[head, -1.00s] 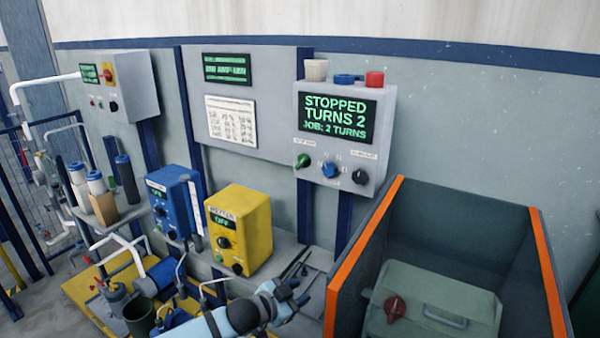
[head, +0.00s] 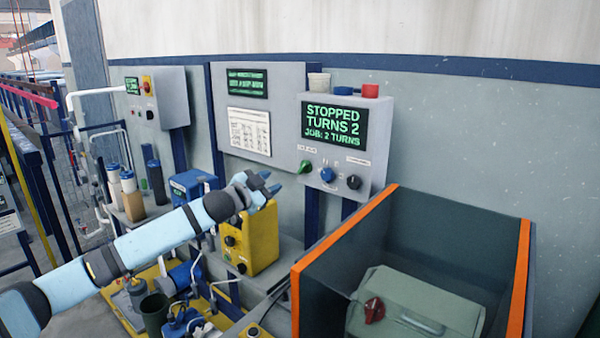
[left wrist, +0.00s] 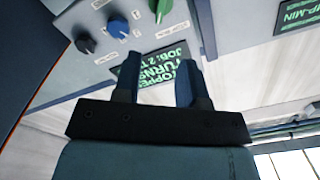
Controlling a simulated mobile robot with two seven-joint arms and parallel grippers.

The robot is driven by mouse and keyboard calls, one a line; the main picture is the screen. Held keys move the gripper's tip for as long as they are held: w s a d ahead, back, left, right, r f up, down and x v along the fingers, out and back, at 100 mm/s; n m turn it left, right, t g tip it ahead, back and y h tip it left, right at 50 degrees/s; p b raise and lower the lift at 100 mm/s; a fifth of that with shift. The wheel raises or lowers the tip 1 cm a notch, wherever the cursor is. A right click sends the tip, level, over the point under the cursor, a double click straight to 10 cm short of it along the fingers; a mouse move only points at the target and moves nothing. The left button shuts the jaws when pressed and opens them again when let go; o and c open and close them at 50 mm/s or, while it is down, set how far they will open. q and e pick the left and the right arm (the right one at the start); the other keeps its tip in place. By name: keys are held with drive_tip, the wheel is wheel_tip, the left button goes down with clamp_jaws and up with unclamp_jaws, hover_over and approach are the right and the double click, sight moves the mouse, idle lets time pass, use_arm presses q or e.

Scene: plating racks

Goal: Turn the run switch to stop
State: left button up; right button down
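The grey control box on the wall has a screen (head: 334,123) reading STOPPED, TURNS 2, JOB: 2 TURNS. Below it sit a green knob (head: 304,167), a blue knob (head: 327,174) and a black knob (head: 354,182); their small labels are too blurred to read. My left gripper (head: 271,184) is raised left of the green knob, apart from it. In the left wrist view the box is upside down, with the green knob (left wrist: 160,8) beyond my open, empty fingers (left wrist: 157,72). My right gripper is not in view.
An orange-edged bin (head: 345,235) holding a grey-green case (head: 430,300) is at the lower right.

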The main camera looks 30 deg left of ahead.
sight(302, 168)
use_arm(q)
drive_tip(key=w+p, duration=0.1)
drive_tip(key=w, duration=0.3)
drive_tip(key=w+p, duration=0.1)
drive_tip(key=w, duration=0.4)
drive_tip(key=w+d+p, duration=0.1)
drive_tip(key=w, duration=0.3)
drive_tip(key=shift+w, duration=0.3)
drive_tip(key=shift+f, duration=0.1)
clamp_jaws()
